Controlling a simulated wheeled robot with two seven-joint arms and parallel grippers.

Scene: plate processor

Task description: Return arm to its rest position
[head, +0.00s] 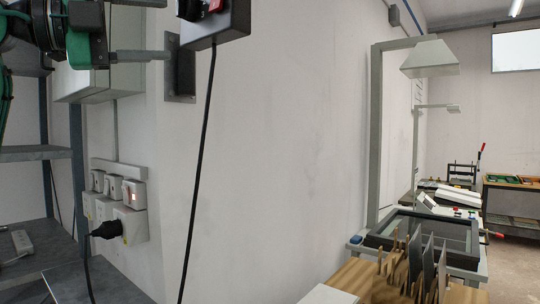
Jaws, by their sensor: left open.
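My left gripper (165,29) is at the top left, in front of a pale wall cabinet. Its jaws point right and are open, with nothing seen between them. The upper finger is partly cut off by the top edge of the picture. Part of my left arm, black and green, shows at the upper left corner. A dark control box (213,22) with a red switch hangs just right of the fingertips, apart from them as far as I can tell. My right gripper is not in view.
A black cable (203,145) hangs from the control box. Wall sockets (122,205) with a black plug sit below the gripper. Grey shelving (35,153) stands at the left. At the right are a work table with a dark-framed tray (378,239) and a lamp hood (430,58).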

